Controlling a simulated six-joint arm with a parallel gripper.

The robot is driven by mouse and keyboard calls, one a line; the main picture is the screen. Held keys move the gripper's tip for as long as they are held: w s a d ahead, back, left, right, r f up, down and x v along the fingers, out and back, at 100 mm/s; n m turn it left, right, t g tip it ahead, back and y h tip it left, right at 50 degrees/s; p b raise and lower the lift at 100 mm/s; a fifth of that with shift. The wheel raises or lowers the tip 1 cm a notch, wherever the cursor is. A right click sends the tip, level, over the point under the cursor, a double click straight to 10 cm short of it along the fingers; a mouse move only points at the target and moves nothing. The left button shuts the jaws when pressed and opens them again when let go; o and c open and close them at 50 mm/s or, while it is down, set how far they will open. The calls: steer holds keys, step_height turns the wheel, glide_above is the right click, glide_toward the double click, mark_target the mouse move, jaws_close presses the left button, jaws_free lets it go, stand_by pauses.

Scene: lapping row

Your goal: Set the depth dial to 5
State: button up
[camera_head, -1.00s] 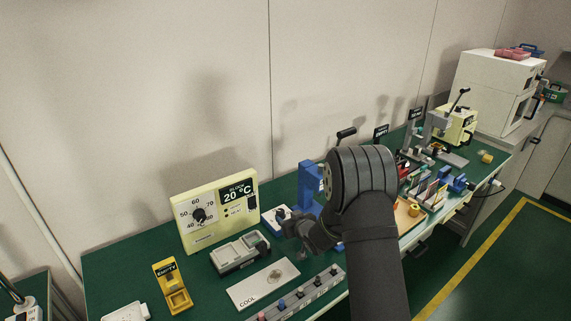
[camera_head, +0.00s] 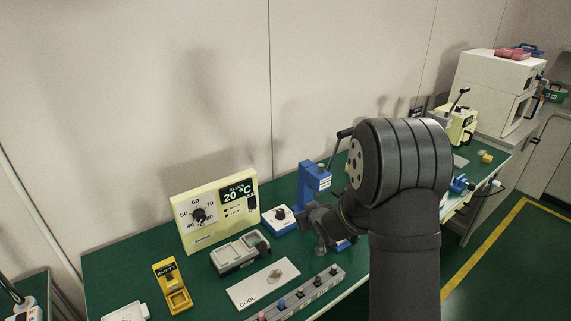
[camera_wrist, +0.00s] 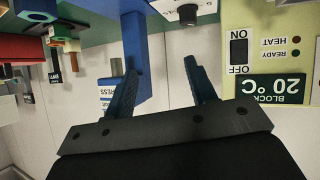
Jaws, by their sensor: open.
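A blue press (camera_head: 314,181) stands on the green bench, with a black knob (camera_head: 280,213) on a white dial face at its base. This looks like the depth dial, but its marks are too small to read. In the wrist view the picture is upside down; the knob (camera_wrist: 188,14) shows at the top edge with its white face cut off, beside the blue press column (camera_wrist: 134,50). My gripper (camera_wrist: 161,72) is open and empty, apart from the knob. In the head view my gripper (camera_head: 320,240) is just right of the dial, its fingers partly hidden.
A yellow block heater (camera_head: 215,208) reading 20 °C, with its own 40–70 dial, stands left of the press. A grey tray (camera_head: 240,252), a COOL plate (camera_head: 262,284), a yellow EMPTY holder (camera_head: 172,286) and a knobbed rack (camera_head: 305,294) lie in front.

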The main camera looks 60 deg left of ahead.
steer(key=w+a+r+h, duration=0.1)
steer(key=a+r+h, duration=0.25)
steer(key=r, duration=0.45)
steer(key=s+r+g+h, duration=0.1)
steer(key=s+r+h, duration=0.2)
steer(key=s+r, duration=0.4)
steer(key=shift+s+d+r+n+g, duration=0.2)
steer(key=shift+d+r+n+g, duration=0.15)
steer(key=shift+r, duration=1.75)
